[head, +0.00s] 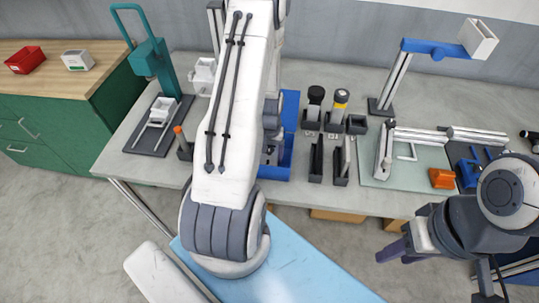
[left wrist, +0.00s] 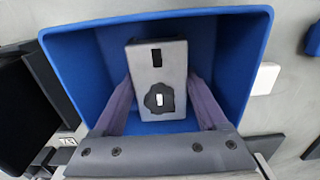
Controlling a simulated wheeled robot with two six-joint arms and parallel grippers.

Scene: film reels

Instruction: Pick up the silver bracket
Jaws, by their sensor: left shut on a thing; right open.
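The silver bracket (left wrist: 172,62), a grey block with a dark slot and a dark rounded recess, is inside the blue bin (left wrist: 75,65) in the left wrist view. My left gripper (left wrist: 160,88) has a purple finger on each side of it and is shut on it. Whether the bracket touches the bin floor cannot be told. In the head view my left arm covers much of the blue bin (head: 291,110) and hides the bracket. My right gripper (head: 400,253) is open and empty at the lower right, in front of the table.
A green cutting mat (head: 400,173) with an orange block (head: 442,179) lies further right. A teal press (head: 150,55) stands at left, a lamp (head: 395,82) at back right. Bin walls surround the left fingers.

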